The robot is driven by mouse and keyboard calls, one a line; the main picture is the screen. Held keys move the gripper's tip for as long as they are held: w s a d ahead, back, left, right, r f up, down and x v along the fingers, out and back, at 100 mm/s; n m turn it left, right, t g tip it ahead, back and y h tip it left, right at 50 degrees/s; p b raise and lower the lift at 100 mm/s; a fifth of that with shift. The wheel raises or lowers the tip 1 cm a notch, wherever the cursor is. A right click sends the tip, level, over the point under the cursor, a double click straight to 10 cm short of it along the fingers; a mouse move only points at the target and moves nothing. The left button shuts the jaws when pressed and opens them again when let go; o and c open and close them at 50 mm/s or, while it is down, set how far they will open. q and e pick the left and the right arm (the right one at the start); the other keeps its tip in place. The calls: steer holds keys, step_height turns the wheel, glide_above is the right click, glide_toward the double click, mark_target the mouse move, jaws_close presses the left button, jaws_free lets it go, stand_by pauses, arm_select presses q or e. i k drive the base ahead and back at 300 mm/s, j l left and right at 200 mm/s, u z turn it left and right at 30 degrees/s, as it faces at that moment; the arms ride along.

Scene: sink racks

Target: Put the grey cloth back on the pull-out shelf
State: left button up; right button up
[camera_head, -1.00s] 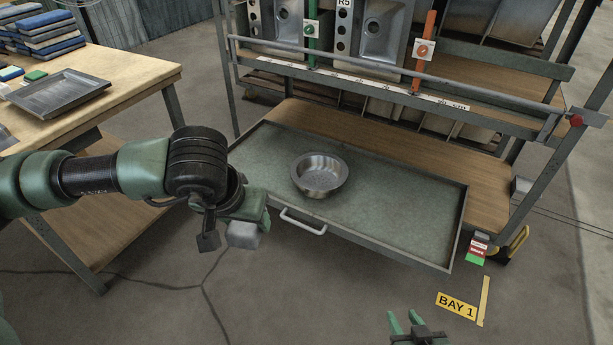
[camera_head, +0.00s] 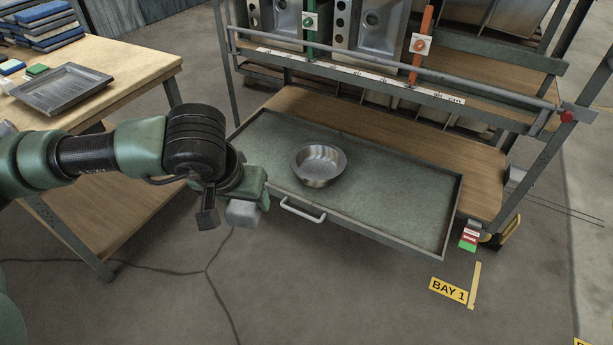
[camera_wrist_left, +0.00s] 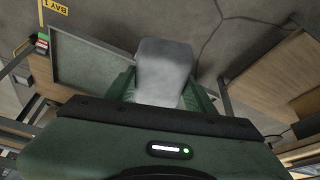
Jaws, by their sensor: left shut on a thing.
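The grey cloth (camera_head: 243,214) hangs from my left gripper (camera_head: 254,190), which is shut on it. In the left wrist view the cloth (camera_wrist_left: 164,72) sits between the two green fingers of the gripper (camera_wrist_left: 166,92). The cloth is in front of the pull-out shelf's near left corner, outside its rim. The pull-out shelf (camera_head: 400,200) is extended from the rack, with a green-grey surface and a light handle on its front. The shelf also shows in the left wrist view (camera_wrist_left: 90,65). My right gripper is outside these views.
A round metal bowl (camera_head: 318,166) stands on the shelf, left of its middle. The shelf's right part is bare. A wooden table (camera_head: 140,75) with a metal tray (camera_head: 62,90) stands at left. A rail (camera_head: 400,70) crosses above the shelf's back.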

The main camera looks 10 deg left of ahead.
mark_target(369, 201)
steer(key=i+l+z, duration=0.15)
steer(key=i+l, duration=0.15)
steer(key=l, duration=0.15)
steer(key=i+l+z, duration=0.15)
steer(key=i+l, duration=0.2)
